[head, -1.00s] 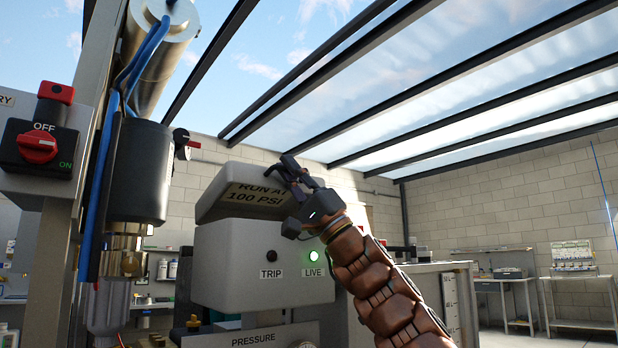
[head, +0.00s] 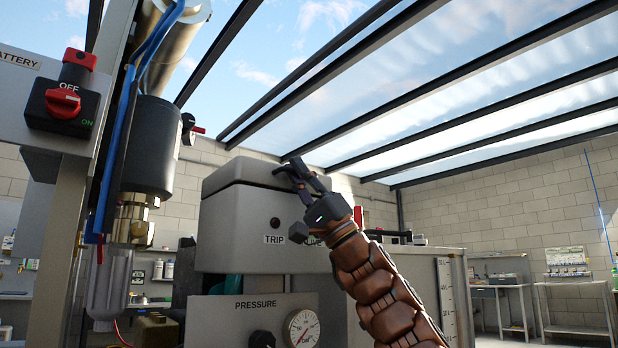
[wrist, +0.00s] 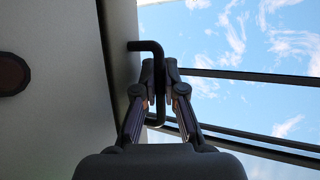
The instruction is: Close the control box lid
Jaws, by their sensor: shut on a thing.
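The grey control box (head: 230,228) stands near the middle of the head view. Its lid (head: 235,172) lies down over the top, with a thin dark seam between them; I cannot tell whether it is fully seated. My gripper (head: 293,168) is at the lid's right front. In the wrist view my gripper (wrist: 160,68) is shut on a black bent handle (wrist: 143,46) beside a grey surface. The TRIP label (head: 274,239) shows on the box front under a dark round lamp or button.
A panel with a red OFF/ON switch (head: 62,103) and a dark cylinder (head: 150,150) with blue hoses stand to the left. A pressure gauge (head: 301,328) sits below the box. Benches (head: 570,283) stand far right, with open room before them.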

